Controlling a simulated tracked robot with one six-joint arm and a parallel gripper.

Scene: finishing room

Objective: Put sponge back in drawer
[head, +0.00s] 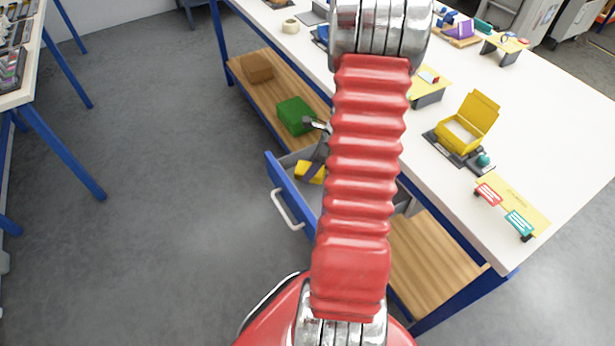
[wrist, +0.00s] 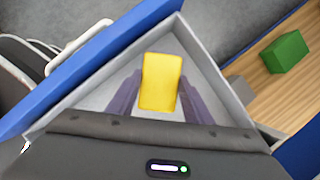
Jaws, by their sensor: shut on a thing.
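The yellow sponge (wrist: 161,82) is between the two fingers of my gripper (wrist: 160,98), which is shut on it. In the wrist view the sponge and fingertips are over the inside of the open grey drawer (wrist: 205,68) with a blue front (wrist: 95,62). In the head view the sponge (head: 311,172) shows at the drawer, partly hidden by my red arm, with part of my gripper (head: 313,166) beside it. I cannot tell whether the sponge touches the drawer floor.
A green block (head: 296,115) and a brown block (head: 257,67) lie on the wooden shelf (head: 280,88) beside the drawer. The white tabletop (head: 545,130) above holds a yellow open box (head: 467,125) and several small items.

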